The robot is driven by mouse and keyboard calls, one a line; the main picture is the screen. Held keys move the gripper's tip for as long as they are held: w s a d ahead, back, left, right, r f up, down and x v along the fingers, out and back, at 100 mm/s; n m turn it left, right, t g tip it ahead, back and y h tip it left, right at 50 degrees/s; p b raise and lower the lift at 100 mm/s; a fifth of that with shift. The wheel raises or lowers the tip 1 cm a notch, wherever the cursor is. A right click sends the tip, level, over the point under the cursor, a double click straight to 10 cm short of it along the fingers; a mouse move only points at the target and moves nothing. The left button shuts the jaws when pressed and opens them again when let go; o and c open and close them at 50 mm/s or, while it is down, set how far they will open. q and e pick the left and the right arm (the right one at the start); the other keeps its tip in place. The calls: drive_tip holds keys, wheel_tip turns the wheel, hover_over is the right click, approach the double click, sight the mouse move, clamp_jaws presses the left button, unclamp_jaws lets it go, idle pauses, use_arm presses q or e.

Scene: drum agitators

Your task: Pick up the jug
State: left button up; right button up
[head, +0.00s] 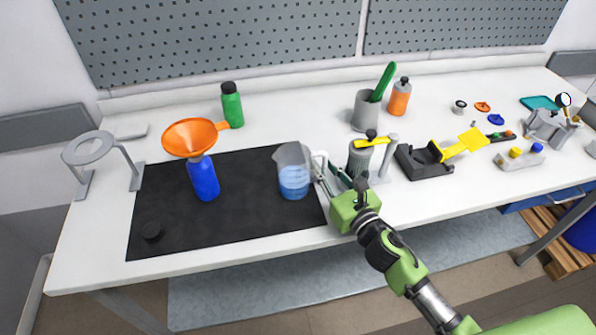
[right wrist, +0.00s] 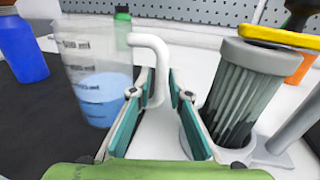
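The jug (head: 293,178) is clear with blue liquid in it and stands upright on the right part of the black mat (head: 245,215). In the right wrist view the jug (right wrist: 97,85) is at the left, with its white handle (right wrist: 154,62) toward my right gripper. My right gripper (head: 335,171) is at the jug's right side. In the right wrist view its two fingers (right wrist: 160,90) are apart, with the lower part of the handle between or just beyond their tips. I cannot tell whether they touch it. My left gripper is not in view.
A grey ribbed cylinder (right wrist: 238,95) with a yellow top stands close right of my right gripper. A blue bottle (head: 203,180) with an orange funnel (head: 190,138) stands left of the jug. A green bottle (head: 231,106) is behind. The mat's front is mostly clear.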

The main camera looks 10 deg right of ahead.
clamp_jaws()
drive_tip(key=shift+r, duration=0.15)
